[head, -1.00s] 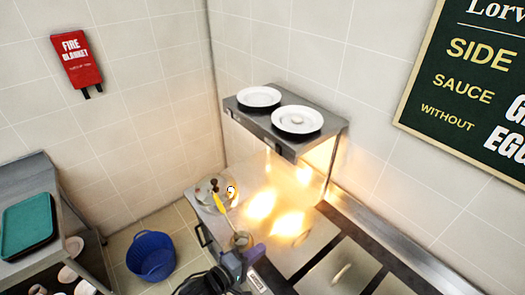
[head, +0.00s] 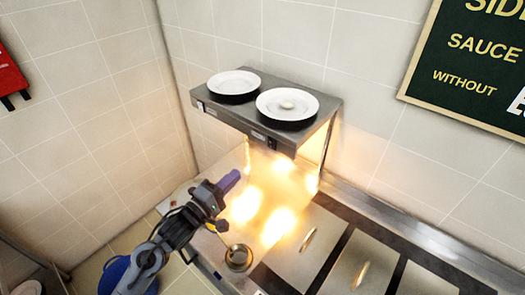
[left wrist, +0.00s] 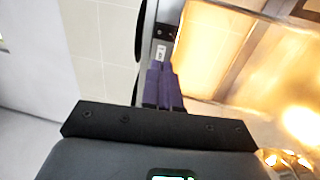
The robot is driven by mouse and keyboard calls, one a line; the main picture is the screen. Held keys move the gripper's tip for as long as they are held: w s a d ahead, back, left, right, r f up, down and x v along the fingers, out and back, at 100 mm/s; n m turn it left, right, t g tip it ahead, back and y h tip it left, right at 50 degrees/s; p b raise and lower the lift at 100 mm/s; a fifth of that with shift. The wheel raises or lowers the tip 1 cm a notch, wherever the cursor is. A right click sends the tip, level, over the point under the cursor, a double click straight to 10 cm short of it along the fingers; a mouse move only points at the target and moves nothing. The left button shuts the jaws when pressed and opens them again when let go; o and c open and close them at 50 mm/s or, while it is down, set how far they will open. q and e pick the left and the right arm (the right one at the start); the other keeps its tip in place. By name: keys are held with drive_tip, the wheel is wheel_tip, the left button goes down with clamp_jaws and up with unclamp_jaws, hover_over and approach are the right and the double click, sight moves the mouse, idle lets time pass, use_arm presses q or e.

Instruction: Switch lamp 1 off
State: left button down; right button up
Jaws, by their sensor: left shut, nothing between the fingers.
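A grey heat-lamp shelf (head: 330,112) is fixed to the wall, with small switches on its front face; one switch (head: 257,136) shows near the right part. I cannot read which lamp each switch belongs to. Warm light glows under the shelf, with bright patches on the counter. My left gripper (head: 231,180) has purple fingers, shut and empty, below and in front of the shelf in the head view. In the left wrist view the fingers (left wrist: 163,84) point at the shelf's front face, near a small white label (left wrist: 160,52). Contact cannot be told. My right gripper is not in view.
Two white plates (head: 234,82) (head: 287,103) sit on top of the shelf. A round metal pot (head: 239,257) stands on the counter below the gripper. Counter lids (head: 308,250) lie to the right. A blue bucket (head: 113,275) is on the floor at lower left.

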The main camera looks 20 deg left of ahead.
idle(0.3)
use_arm(q)
drive_tip(key=p, duration=0.2)
approach(270, 142)
drive_tip(key=x, duration=0.5)
drive_tip(key=shift+w+d+r, duration=0.1)
drive_tip(key=shift+w+d, duration=0.05)
drive_tip(key=shift+w, duration=0.15)
drive_tip(key=shift+w+d, duration=0.2)
drive_tip(key=shift+w, duration=0.35)
